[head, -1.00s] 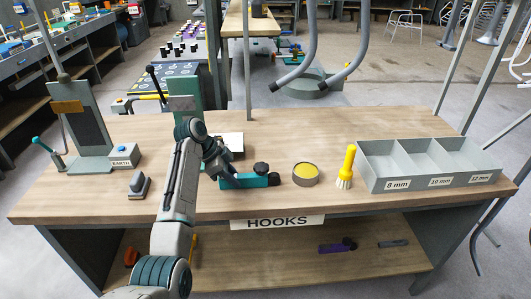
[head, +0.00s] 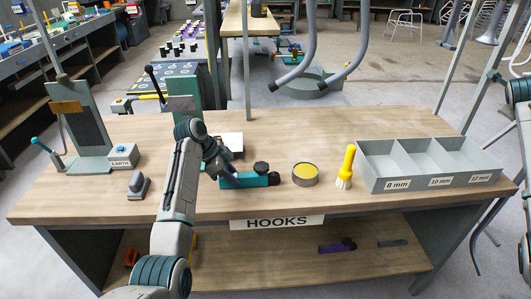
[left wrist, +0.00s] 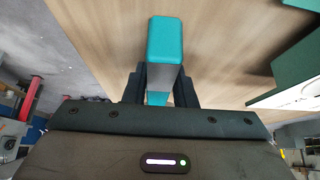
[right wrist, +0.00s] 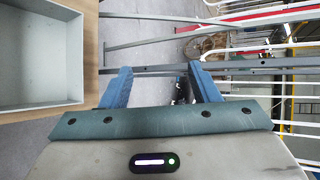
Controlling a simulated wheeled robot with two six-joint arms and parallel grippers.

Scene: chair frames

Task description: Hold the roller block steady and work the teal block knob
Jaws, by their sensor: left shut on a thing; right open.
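The teal roller block (head: 245,181) lies on the wooden bench, with a dark knob (head: 261,168) on top near its right end. My left gripper (head: 225,177) is shut on the left end of the block. In the left wrist view the teal block (left wrist: 165,42) shows between the two dark fingers (left wrist: 160,85). The knob is not visible in that view. My right gripper (right wrist: 158,82) is open and empty, beyond the right end of the bench. My right arm shows at the right edge of the head view.
A round tin with yellow contents (head: 305,174), a yellow brush (head: 346,167) and a grey compartment bin (head: 371,178) stand right of the block. The front bench strip is mostly clear.

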